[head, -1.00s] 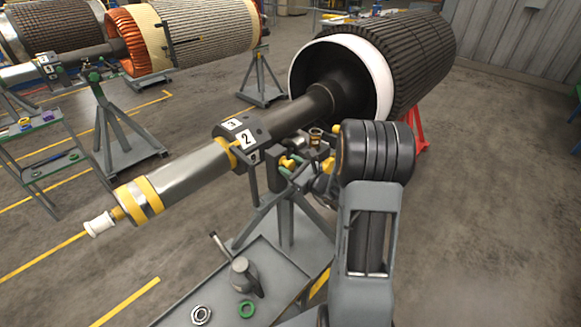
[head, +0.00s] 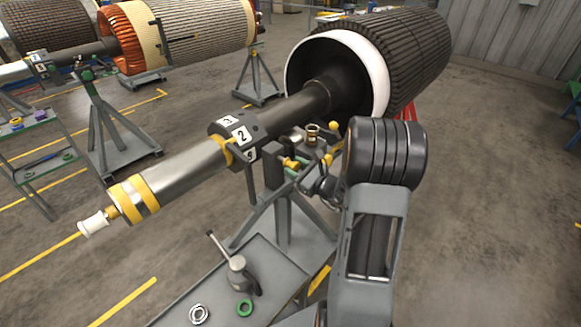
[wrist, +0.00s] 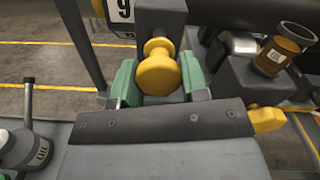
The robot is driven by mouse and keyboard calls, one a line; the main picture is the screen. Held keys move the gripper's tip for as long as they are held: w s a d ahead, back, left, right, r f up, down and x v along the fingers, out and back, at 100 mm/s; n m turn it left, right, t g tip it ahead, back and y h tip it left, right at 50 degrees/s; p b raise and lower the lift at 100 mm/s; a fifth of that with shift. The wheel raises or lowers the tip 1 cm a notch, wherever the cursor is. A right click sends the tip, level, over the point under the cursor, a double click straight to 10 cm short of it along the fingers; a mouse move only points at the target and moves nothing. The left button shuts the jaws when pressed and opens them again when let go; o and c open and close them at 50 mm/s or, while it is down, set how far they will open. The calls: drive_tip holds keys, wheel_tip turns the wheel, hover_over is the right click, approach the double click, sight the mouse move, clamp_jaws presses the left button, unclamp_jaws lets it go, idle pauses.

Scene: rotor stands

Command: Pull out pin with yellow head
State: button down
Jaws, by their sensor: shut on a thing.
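The pin's yellow head (wrist: 158,73) is a round knob with a narrower yellow collar behind it, at the grey block (wrist: 160,17) of the stand. My gripper (wrist: 158,82) has green fingertips on either side of the knob and is shut on it. In the head view the yellow head (head: 289,162) is small, beside the block under the numbered collar (head: 236,138) on the shaft. My gripper (head: 296,169) is there too, partly hidden by my arm.
A brass-coloured cup with a label (wrist: 288,45) stands on a bracket right of the gripper. A grey tray (head: 220,290) below holds a lever-handled tool (head: 238,270), a metal ring (head: 198,313) and a green ring (head: 244,308). Open floor lies to the right.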

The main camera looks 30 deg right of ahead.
drive_tip(key=c, duration=1)
unclamp_jaws()
drive_tip(key=shift+s, duration=0.1)
drive_tip(key=shift+o, duration=0.7)
drive_tip(key=shift+s+d, duration=0.15)
drive_tip(key=shift+o, duration=1.2)
drive_tip(key=v, duration=1.3)
drive_tip(key=shift+s, duration=0.35)
drive_tip(key=shift+d+f, duration=0.1)
